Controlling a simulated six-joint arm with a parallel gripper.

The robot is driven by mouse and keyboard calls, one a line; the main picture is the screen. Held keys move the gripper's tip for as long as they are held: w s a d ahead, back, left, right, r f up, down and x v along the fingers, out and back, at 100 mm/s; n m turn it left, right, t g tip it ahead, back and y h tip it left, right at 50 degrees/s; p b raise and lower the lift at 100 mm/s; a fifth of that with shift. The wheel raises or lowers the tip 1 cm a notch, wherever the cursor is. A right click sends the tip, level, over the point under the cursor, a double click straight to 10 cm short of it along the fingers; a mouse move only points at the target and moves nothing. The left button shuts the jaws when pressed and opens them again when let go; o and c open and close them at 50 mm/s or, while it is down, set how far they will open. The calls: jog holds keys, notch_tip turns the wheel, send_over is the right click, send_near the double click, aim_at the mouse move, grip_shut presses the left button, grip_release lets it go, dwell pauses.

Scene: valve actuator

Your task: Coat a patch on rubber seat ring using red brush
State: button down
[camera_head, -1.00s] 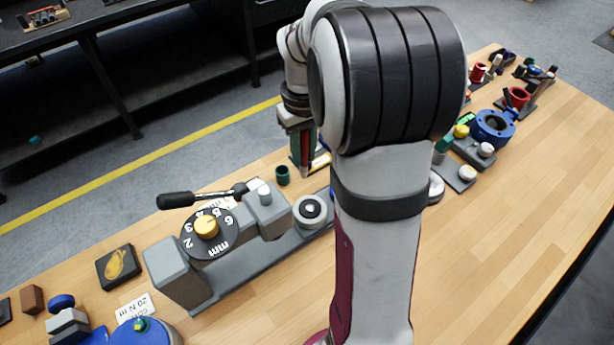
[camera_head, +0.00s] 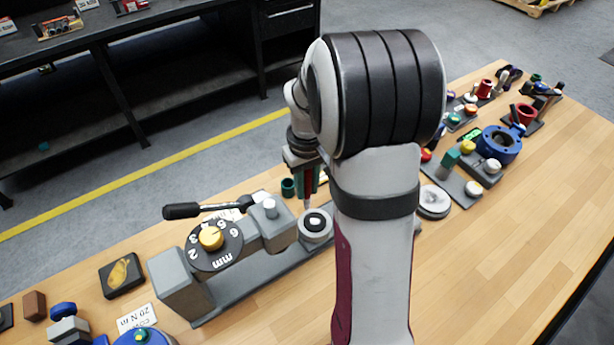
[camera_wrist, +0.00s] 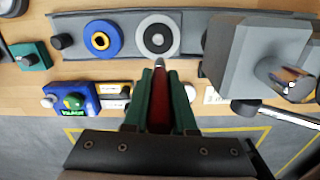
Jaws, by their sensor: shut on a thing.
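My gripper (camera_wrist: 160,112) is shut on the red brush (camera_wrist: 160,105), which sits between its green fingers in the wrist view. The brush's pale tip points at the near edge of a round seat with a black ring (camera_wrist: 176,36) and a pale centre. I take this black ring to be the rubber seat ring. Whether the tip touches it I cannot tell. In the head view the ring (camera_head: 305,223) lies on the grey base, with my gripper (camera_head: 308,190) just above and behind it. My arm hides part of the base.
A grey clamp block with a numbered dial (camera_head: 212,245) and black lever (camera_head: 195,211) stands left of the ring. A teal cup (camera_head: 288,187) is close behind. A blue ring (camera_wrist: 88,40) lies beside the seat in the wrist view. The table's right front is clear.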

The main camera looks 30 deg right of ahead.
jog(key=shift+s+f, duration=0.25)
jog(key=shift+f, duration=1)
jog(key=shift+s, duration=2.65)
jog(key=shift+w, duration=3)
jog(key=shift+s+d, duration=0.2)
jog(key=shift+d, duration=0.15)
jog(key=shift+s, duration=2.7)
jog(key=shift+w, duration=2.8)
jog(key=shift+r, duration=4)
